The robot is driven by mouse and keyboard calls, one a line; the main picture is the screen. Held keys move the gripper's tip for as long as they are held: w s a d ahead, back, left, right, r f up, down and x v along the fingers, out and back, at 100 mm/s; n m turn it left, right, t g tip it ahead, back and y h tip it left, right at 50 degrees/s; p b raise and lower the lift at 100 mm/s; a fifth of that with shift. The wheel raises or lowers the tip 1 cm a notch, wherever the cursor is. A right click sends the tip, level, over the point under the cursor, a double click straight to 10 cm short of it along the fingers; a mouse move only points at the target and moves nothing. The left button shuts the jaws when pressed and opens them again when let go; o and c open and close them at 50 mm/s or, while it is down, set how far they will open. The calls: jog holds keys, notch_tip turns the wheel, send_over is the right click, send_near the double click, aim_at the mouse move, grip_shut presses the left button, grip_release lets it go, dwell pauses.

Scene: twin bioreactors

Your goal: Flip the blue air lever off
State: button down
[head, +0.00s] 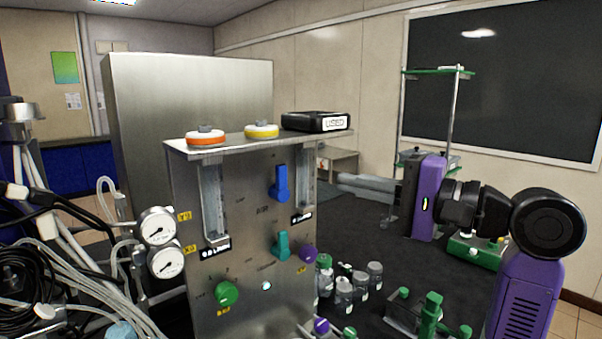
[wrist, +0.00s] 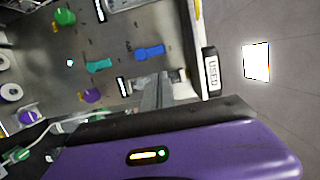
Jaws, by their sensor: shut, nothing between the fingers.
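The blue lever (head: 281,184) is on the front of the steel control panel (head: 245,220), with its narrow handle pointing up in the head view. In the wrist view the blue lever (wrist: 150,52) lies sideways, because that camera is turned. My gripper (head: 345,183) is shut and empty, to the right of the panel, with its fingers pointing left towards it. In the wrist view the gripper fingers (wrist: 158,90) are close together near the panel's edge, apart from the blue lever in the picture. I cannot tell their exact depth from the panel.
A teal lever (head: 282,245), a green knob (head: 227,292) and a purple knob (head: 308,252) share the panel. A black tray marked USED (head: 316,122) sits on top beside orange and yellow rings. Bottles (head: 345,290) stand below right. Two gauges (head: 157,226) are at left.

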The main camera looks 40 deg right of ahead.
aim_at(302, 172)
jog(key=p+x, duration=0.2)
jog(key=x, duration=0.8)
jog(key=shift+d, duration=0.1)
dwell(0.4)
jog(key=shift+r, duration=0.1)
